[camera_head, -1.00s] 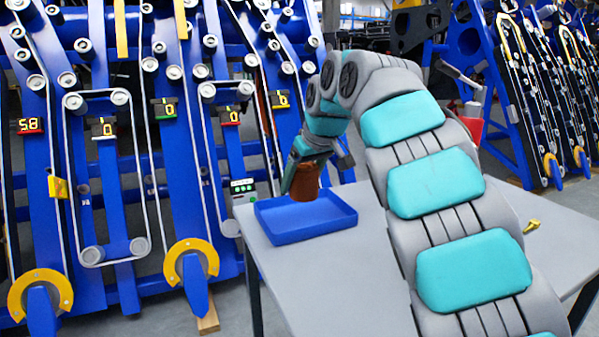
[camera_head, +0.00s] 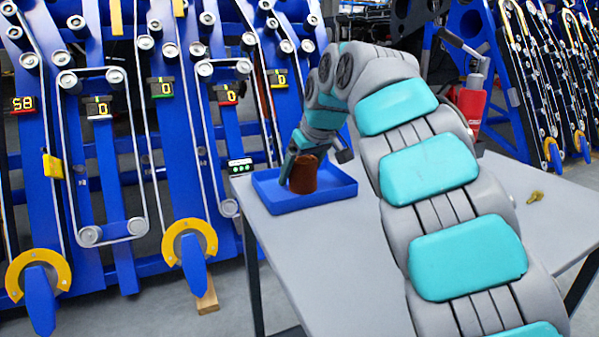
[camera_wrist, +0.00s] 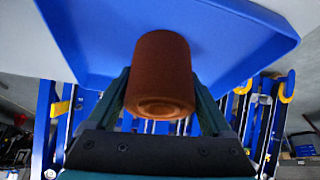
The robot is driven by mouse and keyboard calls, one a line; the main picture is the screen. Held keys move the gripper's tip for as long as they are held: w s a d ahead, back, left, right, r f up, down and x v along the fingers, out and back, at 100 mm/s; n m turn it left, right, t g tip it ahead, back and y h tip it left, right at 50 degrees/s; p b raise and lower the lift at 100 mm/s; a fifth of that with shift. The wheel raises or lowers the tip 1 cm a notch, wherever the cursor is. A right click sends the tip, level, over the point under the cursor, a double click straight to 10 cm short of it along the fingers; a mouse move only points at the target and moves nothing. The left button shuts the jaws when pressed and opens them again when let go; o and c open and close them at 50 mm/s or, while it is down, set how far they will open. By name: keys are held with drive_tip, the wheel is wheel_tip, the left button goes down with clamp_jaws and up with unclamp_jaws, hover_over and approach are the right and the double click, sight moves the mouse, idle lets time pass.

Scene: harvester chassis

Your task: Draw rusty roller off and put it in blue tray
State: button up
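The rusty roller (camera_head: 303,175) is a reddish-brown cylinder inside the outline of the blue tray (camera_head: 345,190), close to the tray's floor. I cannot tell whether it touches the floor. My gripper (camera_head: 290,168) is at the roller, with its fingers on either side of it. In the wrist view the roller (camera_wrist: 160,78) sits between the two dark green fingers of my gripper (camera_wrist: 160,90), with the blue tray (camera_wrist: 215,30) behind it. The gripper looks shut on the roller.
The tray stands on a grey table (camera_head: 330,260). A small yellow part (camera_head: 535,196) lies at the table's right. Blue frames with white rollers and belts (camera_head: 110,150) stand behind and left. A red canister (camera_head: 470,108) is behind the table. The table's middle is clear.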

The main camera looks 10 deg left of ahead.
sight(310, 162)
drive_tip(key=shift+o, duration=1)
drive_tip(key=shift+v, duration=3.9)
drive_tip(key=shift+d, duration=0.1)
